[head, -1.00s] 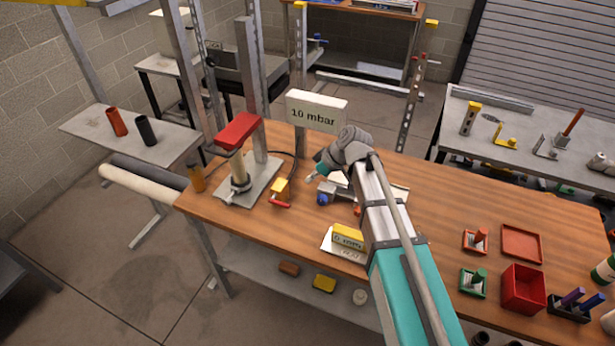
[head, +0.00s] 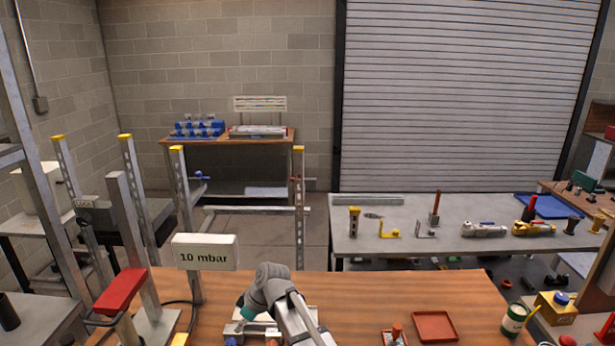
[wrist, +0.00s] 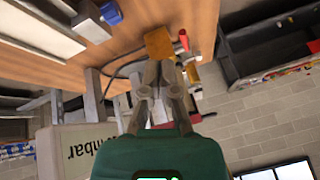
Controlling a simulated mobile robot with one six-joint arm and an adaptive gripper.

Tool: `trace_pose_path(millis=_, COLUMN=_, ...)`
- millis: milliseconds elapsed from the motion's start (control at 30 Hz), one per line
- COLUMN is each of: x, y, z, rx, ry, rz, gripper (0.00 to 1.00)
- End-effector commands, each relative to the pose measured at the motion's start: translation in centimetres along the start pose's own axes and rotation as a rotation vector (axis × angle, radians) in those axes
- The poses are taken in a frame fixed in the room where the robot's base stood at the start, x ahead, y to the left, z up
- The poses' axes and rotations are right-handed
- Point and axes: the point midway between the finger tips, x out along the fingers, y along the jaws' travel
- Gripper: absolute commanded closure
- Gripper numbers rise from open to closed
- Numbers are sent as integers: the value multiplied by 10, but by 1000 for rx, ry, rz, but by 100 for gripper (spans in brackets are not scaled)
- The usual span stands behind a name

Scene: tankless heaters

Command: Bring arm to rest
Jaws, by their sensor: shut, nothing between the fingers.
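My arm reaches over the wooden workbench (head: 420,295) at the bottom of the head view, its grey and teal wrist beside the "10 mbar" sign (head: 205,252). In the wrist view my gripper (wrist: 166,62) has its fingers together and holds nothing. A yellow block (wrist: 158,43) with a red handle (wrist: 183,40) shows beyond the fingertips; I cannot tell the gap. The sign also shows upside down in the wrist view (wrist: 75,155). The fingertips are not clearly visible in the head view.
A red press-like stand (head: 120,292) and metal posts rise left of the arm. A grey table (head: 375,238) with several tools stands behind.

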Motion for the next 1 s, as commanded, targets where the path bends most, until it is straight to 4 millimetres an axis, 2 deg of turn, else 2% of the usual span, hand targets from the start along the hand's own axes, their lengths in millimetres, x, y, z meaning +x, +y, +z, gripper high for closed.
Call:
trace_pose_path(millis=33, x=-9, y=5, z=20, rx=55, ry=-17, rz=22, gripper=100)
trace_pose_path(millis=200, x=-38, y=25, z=83, rx=275, ry=-80, rz=106, gripper=100)
trace_pose_path(millis=400, x=-72, y=40, z=157, rx=544, ry=-145, rz=212, gripper=100)
trace_pose_path(millis=700, x=-122, y=41, z=265, rx=947, ry=-221, rz=384, gripper=100)
trace_pose_path(millis=833, x=-138, y=36, z=301, rx=1087, ry=-242, rz=448, gripper=100)
trace_pose_path(millis=1000, x=-149, y=32, z=326, rx=1193, ry=-256, rz=497, gripper=100)
